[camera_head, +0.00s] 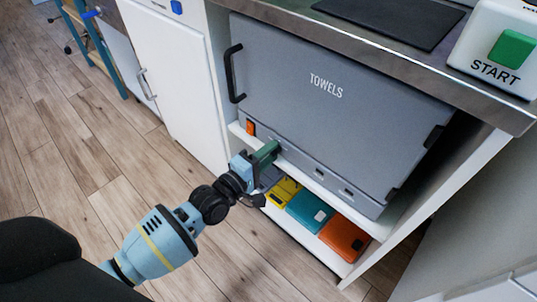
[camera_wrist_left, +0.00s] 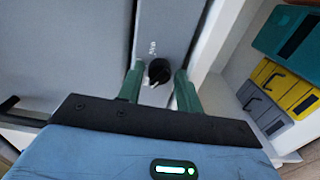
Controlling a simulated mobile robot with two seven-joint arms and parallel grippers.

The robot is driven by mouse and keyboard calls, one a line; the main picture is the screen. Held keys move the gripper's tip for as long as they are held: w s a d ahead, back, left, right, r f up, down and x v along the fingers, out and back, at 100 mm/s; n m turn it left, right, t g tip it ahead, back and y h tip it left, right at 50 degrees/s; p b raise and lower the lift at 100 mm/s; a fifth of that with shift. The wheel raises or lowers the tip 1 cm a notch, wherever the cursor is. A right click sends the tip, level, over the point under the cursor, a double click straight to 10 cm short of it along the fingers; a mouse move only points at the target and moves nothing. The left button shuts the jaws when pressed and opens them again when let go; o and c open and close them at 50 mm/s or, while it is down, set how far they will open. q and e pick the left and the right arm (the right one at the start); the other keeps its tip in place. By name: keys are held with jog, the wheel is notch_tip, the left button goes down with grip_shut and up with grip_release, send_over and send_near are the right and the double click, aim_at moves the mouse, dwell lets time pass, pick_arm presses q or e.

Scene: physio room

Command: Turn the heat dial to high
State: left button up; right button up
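The grey towel warmer (camera_head: 330,100) marked TOWELS sits on a shelf under the counter. Its heat dial (camera_wrist_left: 159,71) is a small round black knob with a white mark, on the grey panel strip in the left wrist view. Small white lettering beside it is too small to read. My left gripper (camera_wrist_left: 158,80) is open, with one green finger on each side of the dial and a visible gap to it. My right gripper is not in view.
An orange-red switch (camera_head: 250,128) is on the strip's left end. Yellow (camera_head: 283,191), teal (camera_head: 310,211) and orange (camera_head: 344,237) cases stand on the lower shelf. A green START button (camera_head: 511,48) is on the counter.

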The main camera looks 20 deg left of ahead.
pick_arm(q)
jog(key=shift+c, duration=0.4)
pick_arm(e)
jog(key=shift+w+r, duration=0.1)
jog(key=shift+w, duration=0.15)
pick_arm(q)
jog(key=c, duration=0.6)
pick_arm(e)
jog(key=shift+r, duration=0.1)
